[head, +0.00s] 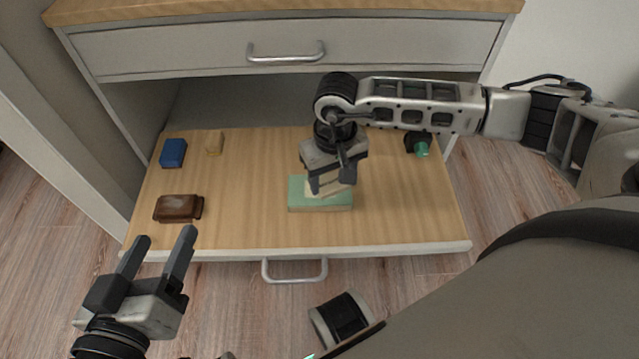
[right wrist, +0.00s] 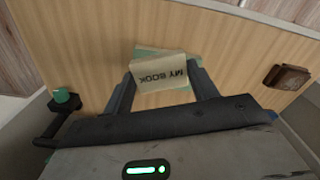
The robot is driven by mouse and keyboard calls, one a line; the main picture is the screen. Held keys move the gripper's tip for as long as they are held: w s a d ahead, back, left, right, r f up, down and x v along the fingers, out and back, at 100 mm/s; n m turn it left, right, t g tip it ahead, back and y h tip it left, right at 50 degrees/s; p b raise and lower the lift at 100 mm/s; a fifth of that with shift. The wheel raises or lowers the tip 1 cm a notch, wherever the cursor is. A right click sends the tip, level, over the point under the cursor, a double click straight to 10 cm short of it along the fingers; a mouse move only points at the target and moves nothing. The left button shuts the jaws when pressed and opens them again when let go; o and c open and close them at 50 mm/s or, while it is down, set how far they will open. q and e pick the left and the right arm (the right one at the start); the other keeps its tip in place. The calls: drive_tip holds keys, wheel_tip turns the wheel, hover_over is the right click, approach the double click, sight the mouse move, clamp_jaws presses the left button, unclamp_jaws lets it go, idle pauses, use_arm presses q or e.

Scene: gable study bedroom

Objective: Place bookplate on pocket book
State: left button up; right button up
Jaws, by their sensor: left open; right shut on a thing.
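The pocket book (head: 320,203) is a green block with a pale page edge, lying on the pulled-out wooden board. The bookplate (right wrist: 161,72) is a cream piece printed "MY BOOK", and it also shows in the head view (head: 318,188). My right gripper (head: 333,187) is shut on the bookplate, directly over the pocket book. In the right wrist view, green of the pocket book (right wrist: 147,53) shows behind the bookplate. I cannot tell whether the two touch. My left gripper (head: 160,245) is open and empty, in front of the board's left front corner.
A dark object with a green end (head: 420,147) is at back right. A closed drawer (head: 290,47) overhangs behind.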

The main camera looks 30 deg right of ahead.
drive_tip(key=w+f+b, duration=0.1)
drive_tip(key=w+f, duration=0.1)
drive_tip(key=w+f+b, duration=0.1)
drive_tip(key=w+f, duration=0.1)
drive_tip(key=w+f+b, duration=0.1)
drive_tip(key=w+f, duration=0.1)
drive_tip(key=shift+w+d+f, duration=0.2)
drive_tip(key=shift+d+f, duration=0.1)
drive_tip(key=shift+f, duration=0.05)
wheel_tip(320, 180, down, 3)
drive_tip(key=shift+w+f+b, duration=0.1)
drive_tip(key=shift+b, duration=0.8)
use_arm(q)
drive_tip(key=r+t, duration=0.1)
drive_tip(key=w+r+t+h, duration=0.1)
drive_tip(key=r, duration=0.1)
drive_tip(key=w+r+t+h, duration=0.1)
drive_tip(key=shift+d+r, duration=0.2)
drive_tip(key=shift+r, duration=0.05)
drive_tip(key=shift+m, duration=0.3)
use_arm(e)
drive_tip(key=o, duration=1)
drive_tip(key=shift+c, duration=0.2)
use_arm(q)
drive_tip(key=shift+w+r, duration=0.15)
drive_tip(key=shift+r, duration=0.05)
drive_tip(key=shift+r, duration=0.1)
